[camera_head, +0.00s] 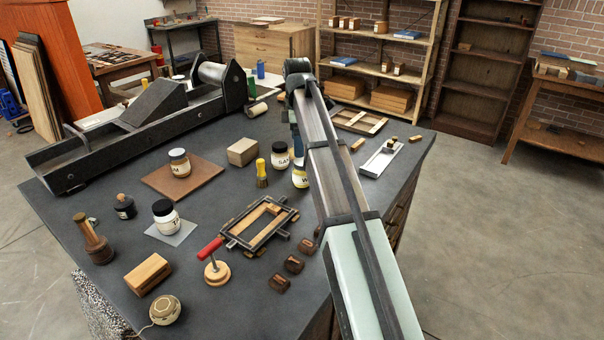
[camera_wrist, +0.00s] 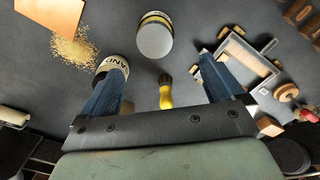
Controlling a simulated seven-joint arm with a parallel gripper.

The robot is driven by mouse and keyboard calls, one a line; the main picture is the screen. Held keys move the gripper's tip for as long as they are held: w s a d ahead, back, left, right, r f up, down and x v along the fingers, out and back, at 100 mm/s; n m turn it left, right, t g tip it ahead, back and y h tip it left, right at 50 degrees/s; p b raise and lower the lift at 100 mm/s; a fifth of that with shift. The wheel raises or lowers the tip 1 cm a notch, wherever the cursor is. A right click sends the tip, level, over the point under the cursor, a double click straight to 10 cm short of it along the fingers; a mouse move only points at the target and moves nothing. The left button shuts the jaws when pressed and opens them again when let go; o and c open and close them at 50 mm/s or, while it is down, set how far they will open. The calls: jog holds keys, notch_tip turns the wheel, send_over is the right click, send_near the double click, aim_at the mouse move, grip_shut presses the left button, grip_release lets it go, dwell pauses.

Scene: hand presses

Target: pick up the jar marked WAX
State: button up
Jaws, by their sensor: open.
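A white jar (camera_head: 300,175) with a "W" showing on its label stands on the dark bench, partly hidden behind my arm. A pale-lidded jar (camera_wrist: 154,40), apparently the same one, shows from above in the wrist view; its label cannot be read there. My gripper (camera_head: 297,145) is above the bench beside the jars. In the wrist view my gripper (camera_wrist: 162,68) is open and empty, with the pale lid beyond the gap between its fingers. The SAND jar (camera_head: 280,156) stands close by; in the wrist view the left finger overlaps the SAND jar (camera_wrist: 113,66).
A yellow-handled brush (camera_head: 262,175) stands near the jars, and a wooden block (camera_head: 242,151) is behind it. A metal frame (camera_head: 258,222) lies in front. Two more jars, one light-lidded (camera_head: 180,164) and one black-lidded (camera_head: 166,216), stand to the left. A press (camera_head: 140,115) fills the back left.

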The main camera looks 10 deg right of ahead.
aim_at(302, 175)
jog(key=d+m, duration=0.1)
jog(key=m, duration=0.2)
jog(key=shift+w+d, duration=0.1)
jog(key=shift+d, duration=0.05)
jog(key=m, duration=0.5)
jog(key=shift+w+d+r, duration=0.1)
jog(key=m, duration=0.5)
jog(key=shift+m, duration=0.3)
jog(key=m, duration=2.3)
notch_tip(302, 175, down, 14)
jog(key=shift+r, duration=0.1)
jog(key=c, duration=1.3)
